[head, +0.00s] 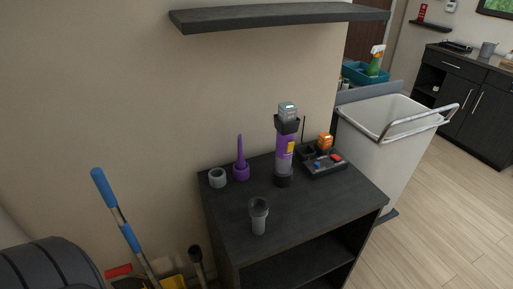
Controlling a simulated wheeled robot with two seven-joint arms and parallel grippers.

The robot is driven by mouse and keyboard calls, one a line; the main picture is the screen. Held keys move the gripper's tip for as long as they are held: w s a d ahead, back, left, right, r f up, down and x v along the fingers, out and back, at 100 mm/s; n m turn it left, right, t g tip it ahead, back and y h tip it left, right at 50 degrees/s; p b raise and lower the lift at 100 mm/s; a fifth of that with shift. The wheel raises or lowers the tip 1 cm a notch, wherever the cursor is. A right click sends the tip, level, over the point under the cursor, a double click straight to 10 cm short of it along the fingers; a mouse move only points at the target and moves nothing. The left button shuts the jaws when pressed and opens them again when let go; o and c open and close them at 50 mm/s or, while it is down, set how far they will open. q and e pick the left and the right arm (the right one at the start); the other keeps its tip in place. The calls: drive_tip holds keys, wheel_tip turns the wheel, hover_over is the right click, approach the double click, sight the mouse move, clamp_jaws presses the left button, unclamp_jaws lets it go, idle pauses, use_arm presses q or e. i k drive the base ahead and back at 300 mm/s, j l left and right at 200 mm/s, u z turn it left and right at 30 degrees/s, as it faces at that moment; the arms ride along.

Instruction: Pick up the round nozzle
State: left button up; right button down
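Several small parts stand on the black cabinet top (318,198). A short grey round piece with an open top (217,178) stands at the back left. A grey upright nozzle with a wide round mouth and narrower stem (259,216) stands near the front edge. Either could be the round nozzle; I cannot tell which for certain. A purple pointed nozzle (241,168) stands beside the short grey piece, and a purple and grey handheld vacuum (285,150) stands upright to its right. Neither of my grippers is in view.
A black tray with orange and red items (324,166) sits at the back right of the cabinet. A dark shelf (280,15) hangs above. A white cart (375,135) stands right; blue-handled tools (118,215) lean at left. The cabinet's right front is clear.

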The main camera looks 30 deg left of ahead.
sight(258, 206)
drive_tip(key=u, duration=1.25)
drive_tip(key=k, duration=0.05)
